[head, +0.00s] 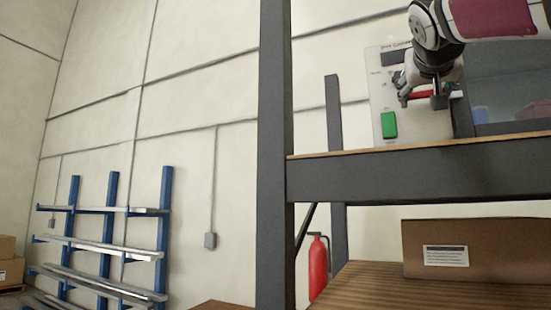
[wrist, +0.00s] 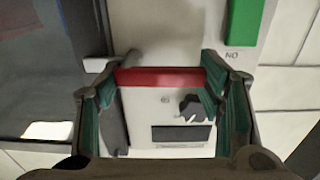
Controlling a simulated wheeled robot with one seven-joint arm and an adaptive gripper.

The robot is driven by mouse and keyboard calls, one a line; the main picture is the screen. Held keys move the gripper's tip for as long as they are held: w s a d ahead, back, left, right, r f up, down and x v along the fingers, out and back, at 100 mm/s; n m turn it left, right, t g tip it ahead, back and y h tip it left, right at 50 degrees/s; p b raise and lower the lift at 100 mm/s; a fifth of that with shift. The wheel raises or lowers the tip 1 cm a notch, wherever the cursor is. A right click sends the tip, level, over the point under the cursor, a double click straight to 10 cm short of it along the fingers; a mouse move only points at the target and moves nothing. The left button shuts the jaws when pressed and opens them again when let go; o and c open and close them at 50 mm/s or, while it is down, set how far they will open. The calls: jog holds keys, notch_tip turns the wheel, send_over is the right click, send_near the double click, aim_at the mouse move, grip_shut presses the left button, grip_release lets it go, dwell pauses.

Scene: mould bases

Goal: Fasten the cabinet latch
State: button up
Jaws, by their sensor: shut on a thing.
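The latch shows as a red bar (head: 422,95) on a pale panel (head: 380,95) at the upper right of the head view. My gripper (head: 421,98) is at this bar, one finger near each end. In the wrist view the red latch bar (wrist: 160,76) lies across the picture between the two green-padded fingers of my gripper (wrist: 160,88). The fingers are shut on the latch, and their tips hide its ends. Whether the latch is fastened, I cannot tell.
A green block (head: 389,125) is on the panel below the latch. A dark window-like surface (head: 500,75) lies to its right. A dark shelf frame (head: 274,150) stands in front, with a cardboard box (head: 480,245) on its lower shelf. A red extinguisher (head: 318,265) stands behind.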

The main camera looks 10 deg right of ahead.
jog(key=o, duration=1.1)
jog(key=shift+o, duration=0.2)
jog(key=v, duration=1.2)
jog(key=shift+w, duration=0.1)
